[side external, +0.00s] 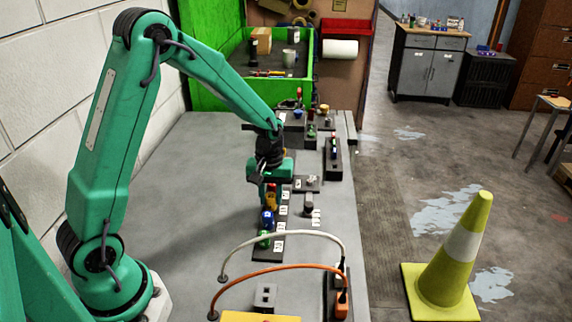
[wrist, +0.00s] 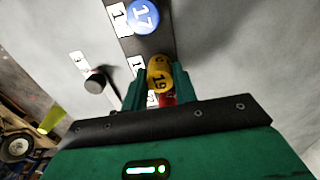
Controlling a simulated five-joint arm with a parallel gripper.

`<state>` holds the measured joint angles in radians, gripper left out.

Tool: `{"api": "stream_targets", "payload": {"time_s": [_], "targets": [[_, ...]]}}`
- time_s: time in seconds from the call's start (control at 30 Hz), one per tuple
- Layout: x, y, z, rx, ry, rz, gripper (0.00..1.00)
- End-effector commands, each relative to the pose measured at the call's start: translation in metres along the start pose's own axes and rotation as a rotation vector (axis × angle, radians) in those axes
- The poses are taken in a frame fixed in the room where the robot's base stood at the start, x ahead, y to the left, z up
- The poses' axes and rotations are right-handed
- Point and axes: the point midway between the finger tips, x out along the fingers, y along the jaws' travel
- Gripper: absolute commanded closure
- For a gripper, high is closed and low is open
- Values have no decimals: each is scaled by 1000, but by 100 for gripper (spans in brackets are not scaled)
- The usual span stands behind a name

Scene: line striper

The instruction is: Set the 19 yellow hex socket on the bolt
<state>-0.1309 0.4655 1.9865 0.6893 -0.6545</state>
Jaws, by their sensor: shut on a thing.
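The yellow socket marked 19 (wrist: 159,76) sits between the two green fingers of my gripper (wrist: 160,88), which is shut on it. In the side view my gripper (side external: 270,186) is low over the dark socket strip (side external: 268,253), with the yellow socket (side external: 271,197) at its tips. I cannot tell whether the socket is clear of the strip. A dark upright post (side external: 308,204) stands right of the strip and also shows left of my gripper in the wrist view (wrist: 96,82); it may be the bolt, but its top is too small to tell.
A blue socket marked 17 (wrist: 143,15) and a green socket (side external: 264,240) stand in the strip. A white cable (side external: 290,236) and an orange cable (side external: 270,270) arch over the near bench. Small blocks (side external: 333,160) stand further back. The bench's left side is clear.

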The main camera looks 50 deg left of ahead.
Motion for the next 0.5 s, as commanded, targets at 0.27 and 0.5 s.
{"api": "stream_targets", "payload": {"time_s": [0.27,0.5], "targets": [[-4,0,0,0,1,0,92],[-6,0,0,0,0,0,92]]}}
